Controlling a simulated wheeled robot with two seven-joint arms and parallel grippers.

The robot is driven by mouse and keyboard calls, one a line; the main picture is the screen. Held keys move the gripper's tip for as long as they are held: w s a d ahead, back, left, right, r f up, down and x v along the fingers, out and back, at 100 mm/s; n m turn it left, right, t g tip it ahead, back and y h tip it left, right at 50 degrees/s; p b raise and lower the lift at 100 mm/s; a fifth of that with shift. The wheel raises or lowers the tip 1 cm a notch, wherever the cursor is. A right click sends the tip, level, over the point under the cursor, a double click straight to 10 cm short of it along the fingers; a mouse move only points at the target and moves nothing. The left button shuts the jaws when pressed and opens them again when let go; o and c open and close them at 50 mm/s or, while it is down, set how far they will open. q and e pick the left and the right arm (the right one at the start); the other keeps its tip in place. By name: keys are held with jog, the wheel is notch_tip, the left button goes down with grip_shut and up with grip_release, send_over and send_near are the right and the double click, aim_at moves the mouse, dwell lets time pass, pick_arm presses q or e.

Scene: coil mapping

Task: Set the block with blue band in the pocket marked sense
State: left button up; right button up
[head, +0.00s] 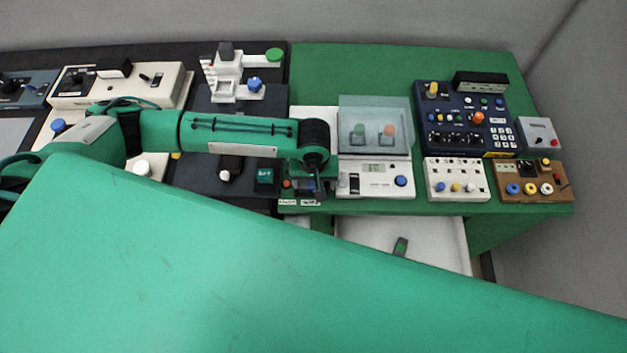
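My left gripper (312,187) points down near the front edge of the green table, just left of a white box with a small display. Its fingers are small, dark and partly hidden by my wrist, so I cannot tell whether they are open or hold anything. Small white labels (311,203) lie just below it, too small to read. I cannot make out a pocket marked sense. A brown board (560,192) at the right carries a blue ring-shaped piece (512,188) beside yellow and white ones; whether this is the block with blue band is unclear. My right gripper is not visible.
The white display box (376,192) and a clear cover (402,115) over two knobs stand right of my gripper. A white knob panel (457,165) and navy panel (465,101) stand farther right. A pale open tray (440,235) below holds a small dark-green item (400,246).

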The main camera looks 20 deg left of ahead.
aim_at(309, 183)
pick_arm(q)
jog(key=shift+s+a+f, duration=0.45)
jog(key=shift+a+f, duration=0.05)
jog(key=shift+f, duration=0.3)
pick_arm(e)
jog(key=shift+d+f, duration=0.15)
pick_arm(q)
jog(key=shift+w+r+b, duration=0.15)
jog(key=shift+r+b, duration=0.15)
jog(key=shift+r, duration=0.15)
jog(key=r, duration=0.3)
jog(key=r+b, duration=0.1)
jog(key=r, duration=0.1)
jog(key=shift+w+a+r, duration=0.2)
jog(key=shift+r, duration=0.2)
notch_tip(309, 183, up, 7)
jog(key=shift+d, duration=0.25)
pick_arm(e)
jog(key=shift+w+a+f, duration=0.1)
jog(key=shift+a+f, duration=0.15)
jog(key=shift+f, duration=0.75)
